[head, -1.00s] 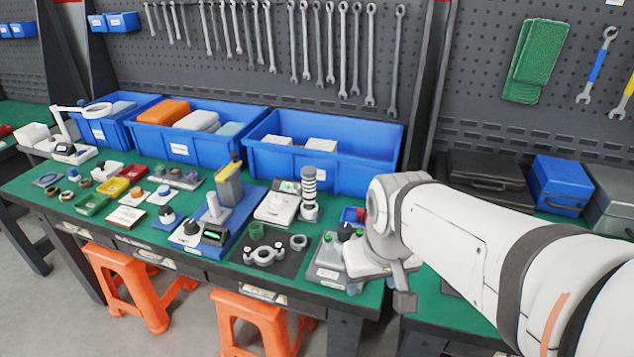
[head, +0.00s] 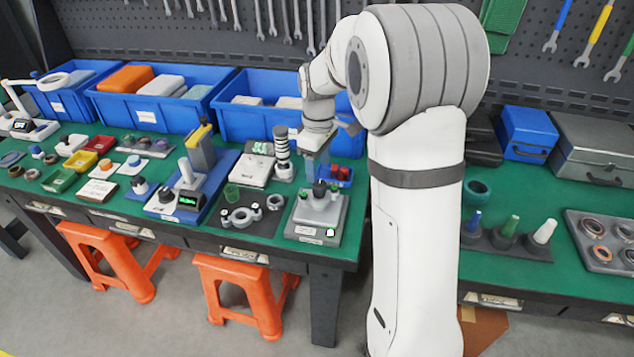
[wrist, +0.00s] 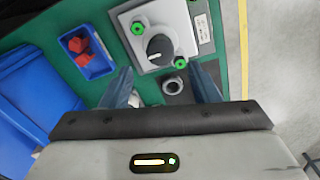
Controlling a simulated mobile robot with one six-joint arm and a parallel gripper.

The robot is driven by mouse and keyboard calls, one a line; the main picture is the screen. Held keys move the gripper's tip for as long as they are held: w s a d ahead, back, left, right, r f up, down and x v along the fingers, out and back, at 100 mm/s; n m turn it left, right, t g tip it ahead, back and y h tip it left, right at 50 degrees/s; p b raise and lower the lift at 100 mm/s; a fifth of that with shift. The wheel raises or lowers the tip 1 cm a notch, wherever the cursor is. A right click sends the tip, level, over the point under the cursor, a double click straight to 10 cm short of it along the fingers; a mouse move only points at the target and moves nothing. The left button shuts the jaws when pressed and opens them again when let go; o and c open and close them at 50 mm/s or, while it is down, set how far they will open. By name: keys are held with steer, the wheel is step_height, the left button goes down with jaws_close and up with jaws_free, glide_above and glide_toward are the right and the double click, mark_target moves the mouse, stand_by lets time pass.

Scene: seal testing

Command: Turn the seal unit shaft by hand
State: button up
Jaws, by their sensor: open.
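The seal unit, a light grey block on a grey base (head: 312,228), stands near the bench's front edge. It also shows in the wrist view (wrist: 183,22). A round black knob with a white mark (wrist: 160,47) stands up from its top; it looks like the shaft end. Green nuts sit on the block around it. My gripper (wrist: 163,84) is open and empty. In the wrist view the knob lies beyond the fingertips, not between them.
Left of the unit lies a black mat with a grey flange, a loose ring (head: 275,202) and a green ring. A small blue bin of red parts (wrist: 90,55) stands close by. A large blue bin (head: 250,119) is behind.

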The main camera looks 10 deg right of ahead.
mark_target(318, 183)
step_height(318, 183, down, 7)
stand_by(0.3)
steer(key=shift+c, duration=0.3)
steer(key=c, duration=0.9)
